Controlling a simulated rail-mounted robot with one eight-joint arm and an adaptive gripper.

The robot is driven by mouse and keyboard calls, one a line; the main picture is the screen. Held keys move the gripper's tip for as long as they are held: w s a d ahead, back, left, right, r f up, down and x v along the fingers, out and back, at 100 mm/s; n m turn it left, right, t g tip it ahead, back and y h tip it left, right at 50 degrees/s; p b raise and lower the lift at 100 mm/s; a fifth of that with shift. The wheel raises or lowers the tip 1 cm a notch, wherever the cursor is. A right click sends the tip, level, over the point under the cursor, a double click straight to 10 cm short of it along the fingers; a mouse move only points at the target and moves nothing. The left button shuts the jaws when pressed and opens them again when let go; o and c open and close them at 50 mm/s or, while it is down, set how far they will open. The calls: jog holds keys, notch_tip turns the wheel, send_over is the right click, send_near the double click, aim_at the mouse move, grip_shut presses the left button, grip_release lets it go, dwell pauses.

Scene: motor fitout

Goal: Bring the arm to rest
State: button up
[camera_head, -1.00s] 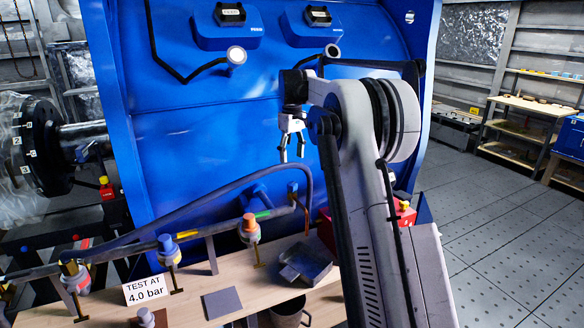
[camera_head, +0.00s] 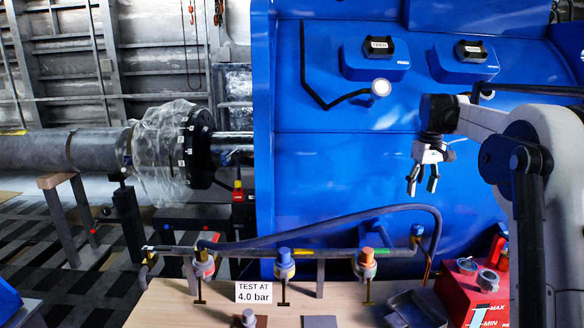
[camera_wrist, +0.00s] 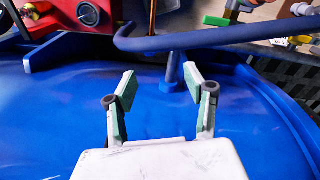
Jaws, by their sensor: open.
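My gripper (camera_head: 423,180) hangs fingers down in front of the blue motor housing (camera_head: 330,190), above the bench and to the right of the valves. Its two fingers are apart with nothing between them. In the wrist view my gripper (camera_wrist: 163,88) also shows open and empty, with the blue housing surface (camera_wrist: 60,130) behind it and a dark hose (camera_wrist: 220,35) beyond the fingertips. My arm enters from the right side of the head view.
A bench (camera_head: 190,312) carries a pipe with several capped valves (camera_head: 285,262), a "TEST AT 4.0 bar" sign (camera_head: 254,292), a dark tray (camera_head: 415,308) and a red box (camera_head: 470,295). A plastic-wrapped shaft flange (camera_head: 196,148) stands left of the housing.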

jog(key=s+a+r+m+t, duration=0.1)
jog(key=s+a+r+t, duration=0.15)
jog(key=s+a, duration=0.6)
jog(key=s+a+r+t, duration=0.1)
jog(key=s+a+r, duration=0.3)
jog(key=s, duration=0.7)
jog(key=s+a+f+t, duration=0.1)
jog(key=s+a+f, duration=0.2)
jog(key=s, duration=0.4)
jog(key=s+a+f+m+t, duration=0.1)
jog(key=s+a+f, duration=0.2)
jog(key=s+f, duration=0.3)
jog(key=s+a+f+t, duration=0.1)
jog(key=s+a+f, duration=0.2)
jog(key=s, duration=0.6)
jog(key=shift+s+a+f+m, duration=0.15)
jog(key=shift+s+f+m, duration=0.15)
jog(key=shift+f, duration=0.4)
